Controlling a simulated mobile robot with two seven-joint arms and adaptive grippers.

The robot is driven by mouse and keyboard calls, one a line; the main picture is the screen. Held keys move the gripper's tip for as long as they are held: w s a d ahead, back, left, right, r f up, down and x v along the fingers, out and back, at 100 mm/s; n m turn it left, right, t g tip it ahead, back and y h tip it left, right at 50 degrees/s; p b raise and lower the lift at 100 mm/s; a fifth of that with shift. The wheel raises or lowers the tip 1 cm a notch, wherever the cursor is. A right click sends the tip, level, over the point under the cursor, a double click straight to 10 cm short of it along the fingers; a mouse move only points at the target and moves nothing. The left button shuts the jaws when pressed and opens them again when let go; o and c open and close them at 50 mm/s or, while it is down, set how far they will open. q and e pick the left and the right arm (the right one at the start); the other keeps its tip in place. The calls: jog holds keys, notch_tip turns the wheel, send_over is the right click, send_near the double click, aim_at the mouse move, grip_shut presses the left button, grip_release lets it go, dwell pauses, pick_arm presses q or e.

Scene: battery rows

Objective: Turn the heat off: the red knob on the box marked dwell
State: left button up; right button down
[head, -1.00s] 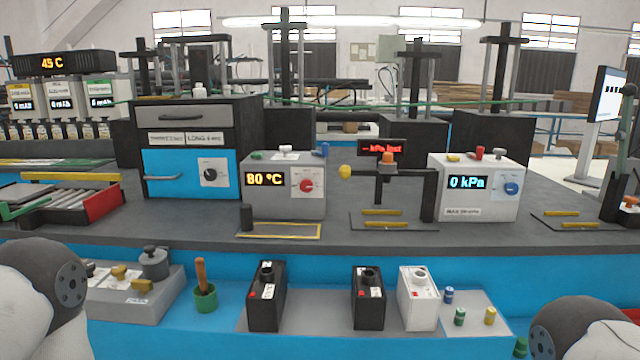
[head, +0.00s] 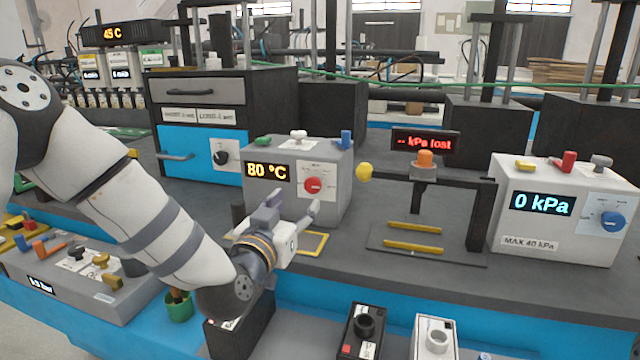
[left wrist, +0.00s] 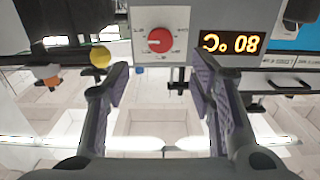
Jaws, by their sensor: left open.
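The red knob (head: 314,185) is on a white dial plate on the front of a grey box (head: 335,160) whose display reads 80 °C. I cannot read the word dwell on this box. My left gripper (head: 293,208) is open and empty, in front of the box and just below the knob. In the left wrist view, which shows the display upside down, the red knob (left wrist: 160,40) is near the top, between the open fingers (left wrist: 157,78) and beyond their tips. The fingers appear apart from the knob. My right gripper is not in view.
A blue-fronted box (head: 203,155) with a black knob stands left. A yellow ball-shaped knob (head: 364,172) is close on the right, by a stand with an orange top (head: 425,160). A box reading 0 kPa (head: 555,210) stands farther right. Black and white blocks stand in front.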

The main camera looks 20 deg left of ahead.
aim_at(312, 187)
pick_arm(q)
jog(key=w, duration=0.3)
jog(key=w+b, duration=0.1)
jog(key=w, duration=0.2)
jog(key=w+f, duration=0.1)
jog(key=w, duration=0.2)
jog(key=shift+w+d, duration=0.1)
jog(key=shift+w, duration=0.05)
jog(key=shift+w+r+b, duration=0.15)
jog(key=shift+w+b, duration=0.15)
jog(key=shift+w, duration=0.15)
jog(key=shift+r, duration=0.1)
jog(key=c, duration=1.1)
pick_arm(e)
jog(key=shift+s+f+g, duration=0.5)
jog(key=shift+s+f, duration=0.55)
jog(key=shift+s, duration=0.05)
